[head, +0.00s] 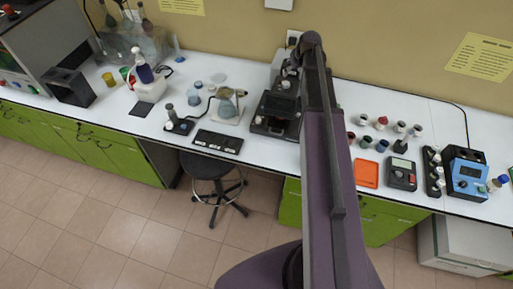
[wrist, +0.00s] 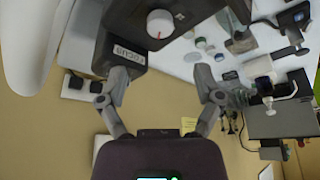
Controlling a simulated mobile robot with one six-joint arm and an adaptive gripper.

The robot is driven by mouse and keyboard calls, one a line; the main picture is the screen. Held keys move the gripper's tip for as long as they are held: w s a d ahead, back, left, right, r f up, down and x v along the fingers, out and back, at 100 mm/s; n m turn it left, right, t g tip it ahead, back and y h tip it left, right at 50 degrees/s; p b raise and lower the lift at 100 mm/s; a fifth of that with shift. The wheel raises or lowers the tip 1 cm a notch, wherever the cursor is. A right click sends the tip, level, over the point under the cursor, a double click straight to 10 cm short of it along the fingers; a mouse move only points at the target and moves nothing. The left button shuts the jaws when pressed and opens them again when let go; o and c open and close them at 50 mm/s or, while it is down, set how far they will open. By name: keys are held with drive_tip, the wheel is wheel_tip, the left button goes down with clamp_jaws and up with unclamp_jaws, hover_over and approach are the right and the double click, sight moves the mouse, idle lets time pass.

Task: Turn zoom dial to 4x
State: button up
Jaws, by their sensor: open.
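The dark microscope (head: 277,106) stands on the white bench in the head view, partly hidden behind my arm. In the wrist view its dark body (wrist: 120,45) shows a label that seems to read FOCUS. A round white dial (wrist: 160,23) with a small red mark sits on that body. I cannot read a zoom scale or tell whether this is the zoom dial. My gripper (wrist: 163,72) is open and empty, its fingers spread wide. The dial appears beyond the fingertips, between their lines, and apart from them. In the head view the gripper is hard to make out.
The white bench (head: 215,108) holds a black panel (head: 217,141) and a flask stand (head: 228,107) left of the microscope. Small jars, an orange tray (head: 367,173) and a blue device (head: 467,174) stand to the right. A stool (head: 211,168) is below the bench.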

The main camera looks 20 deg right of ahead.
drive_tip(key=shift+p+v, duration=1.9)
drive_tip(key=shift+v, duration=0.5)
drive_tip(key=s+a+f+g+b, duration=0.1)
drive_tip(key=s+a+f+b, duration=0.4)
drive_tip(key=a+f+b, duration=0.2)
drive_tip(key=s+a+f+m+g+b, duration=0.1)
drive_tip(key=s+a+f+b, duration=0.4)
drive_tip(key=a+f+b, duration=0.2)
drive_tip(key=s+a+f+g+b, duration=0.2)
drive_tip(key=s+a+f+b, duration=0.4)
drive_tip(key=f+b, duration=0.5)
drive_tip(key=shift+a+f+m, duration=0.4)
drive_tip(key=shift+a+f, duration=0.15)
drive_tip(key=shift+f, duration=0.2)
drive_tip(key=shift+g+h, duration=0.3)
drive_tip(key=shift+h, duration=0.1)
drive_tip(key=s+a, duration=0.1)
drive_tip(key=s, duration=0.1)
drive_tip(key=s+a, duration=0.2)
drive_tip(key=shift+s, duration=0.1)
